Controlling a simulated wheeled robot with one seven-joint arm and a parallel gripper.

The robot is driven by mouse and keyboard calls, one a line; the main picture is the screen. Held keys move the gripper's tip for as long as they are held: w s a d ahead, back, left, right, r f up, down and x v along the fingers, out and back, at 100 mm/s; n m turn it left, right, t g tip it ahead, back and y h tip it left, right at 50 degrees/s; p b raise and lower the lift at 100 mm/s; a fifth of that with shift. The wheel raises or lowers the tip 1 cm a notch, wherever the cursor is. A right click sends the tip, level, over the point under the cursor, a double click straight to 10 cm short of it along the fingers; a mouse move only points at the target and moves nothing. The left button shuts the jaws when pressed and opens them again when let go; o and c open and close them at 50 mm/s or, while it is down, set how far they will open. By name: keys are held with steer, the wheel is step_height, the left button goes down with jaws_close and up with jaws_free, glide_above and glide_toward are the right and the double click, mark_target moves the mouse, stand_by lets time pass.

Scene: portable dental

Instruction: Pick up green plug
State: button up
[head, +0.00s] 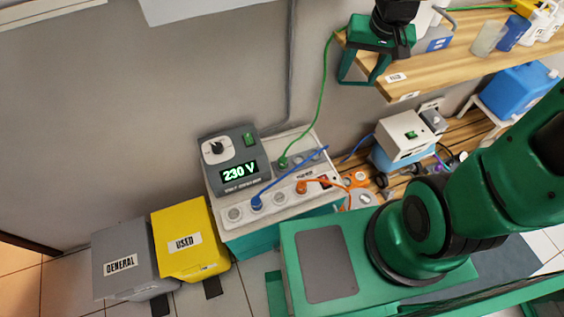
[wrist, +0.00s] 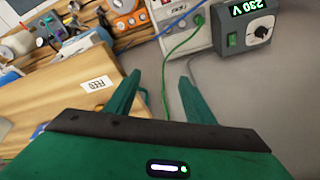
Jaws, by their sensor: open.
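The green plug (head: 283,161) sits at the back row of the white socket panel (head: 240,225) beside the 230 V unit. It also shows near the top of the wrist view (wrist: 199,20). Its green cable (head: 322,90) rises to the shelf and passes behind my gripper (head: 358,83). My gripper is open and empty, high by the shelf's left end, well above and to the right of the plug. In the wrist view, the cable runs between the two green fingers (wrist: 160,80), beyond them; I see no contact.
A blue plug (head: 256,203) and an orange plug (head: 301,187) with cables sit in the panel's front row. The grey 230 V unit (head: 215,175) stands behind-left. The wooden shelf (head: 430,75) is close to my gripper. Yellow (head: 190,235) and grey bins stand left.

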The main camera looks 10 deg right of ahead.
steer(key=w+a+f+m+g+y, duration=0.1)
steer(key=w+a+f+m, duration=0.2)
steer(key=f, duration=0.5)
steer(key=w+a+f+m+g+y, duration=0.1)
steer(key=w+a+f+m, duration=0.15)
steer(key=f, duration=0.55)
steer(key=m+g+y, duration=0.2)
steer(key=m, duration=0.5)
glide_toward(284, 158)
steer(key=shift+x, duration=5.5)
steer(key=c, duration=1.2)
